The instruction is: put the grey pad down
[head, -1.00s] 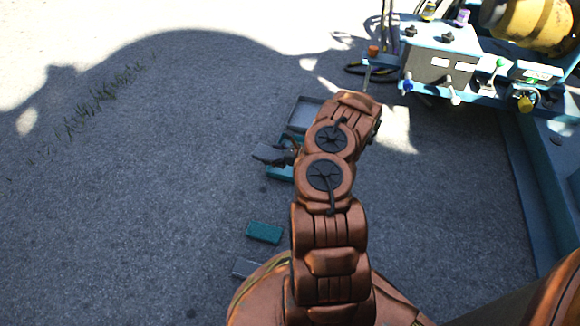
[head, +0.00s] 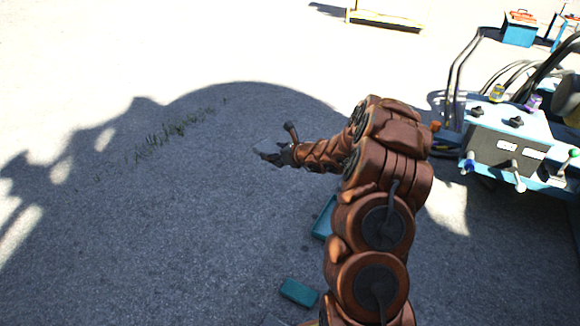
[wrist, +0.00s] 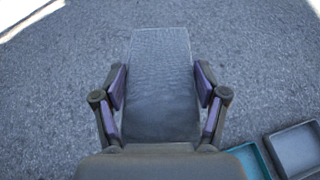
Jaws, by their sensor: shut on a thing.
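The grey pad (wrist: 160,85) is a flat, textured slab in the wrist view, sticking out ahead between my gripper's fingers.
A grey tray (wrist: 297,150) and a teal container (wrist: 250,160) stand at lower right in the wrist view. A teal block (head: 299,292) lies on the ground near my arm. A blue machine with a control box (head: 510,150) stands at right.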

